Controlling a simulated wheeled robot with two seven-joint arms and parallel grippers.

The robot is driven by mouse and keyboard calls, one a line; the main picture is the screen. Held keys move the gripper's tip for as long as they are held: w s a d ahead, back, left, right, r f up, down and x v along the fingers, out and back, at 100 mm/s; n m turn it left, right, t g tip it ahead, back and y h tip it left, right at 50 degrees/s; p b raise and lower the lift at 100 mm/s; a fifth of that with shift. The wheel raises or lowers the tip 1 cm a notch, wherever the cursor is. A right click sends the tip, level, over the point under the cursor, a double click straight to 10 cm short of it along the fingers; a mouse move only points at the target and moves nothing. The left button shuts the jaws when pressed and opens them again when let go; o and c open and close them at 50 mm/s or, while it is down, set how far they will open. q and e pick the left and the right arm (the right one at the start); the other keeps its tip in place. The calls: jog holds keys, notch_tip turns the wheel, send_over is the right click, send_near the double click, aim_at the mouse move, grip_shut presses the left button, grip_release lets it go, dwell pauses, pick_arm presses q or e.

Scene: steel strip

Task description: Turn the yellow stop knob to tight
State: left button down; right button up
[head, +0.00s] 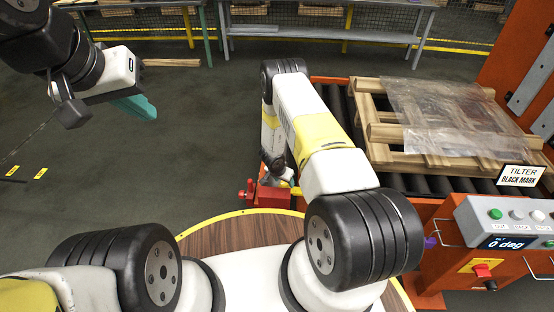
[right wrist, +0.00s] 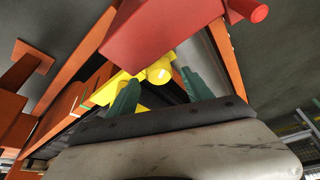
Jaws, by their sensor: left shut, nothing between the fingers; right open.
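The yellow stop knob (right wrist: 159,71) shows in the right wrist view below a red block (right wrist: 160,30). In the head view only a small yellow part of it (head: 296,190) shows beside the red block (head: 268,197). My right gripper (right wrist: 161,78) is open, with its green fingertips on either side of the knob; I cannot tell if they touch it. In the head view my right gripper (head: 280,179) is small and partly hidden by my own arm. My left gripper (head: 142,107) is shut and empty, raised over the floor at the upper left.
A roller conveyor (head: 420,183) with an orange frame carries a wooden pallet (head: 385,134) under clear film. A control box (head: 500,222) with a red stop button (head: 482,270) stands at the right. Grey tables (head: 320,32) stand at the back. The floor at left is open.

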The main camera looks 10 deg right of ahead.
jog(key=v, duration=0.6)
jog(key=shift+s+a+r, duration=0.1)
jog(key=shift+r, duration=0.15)
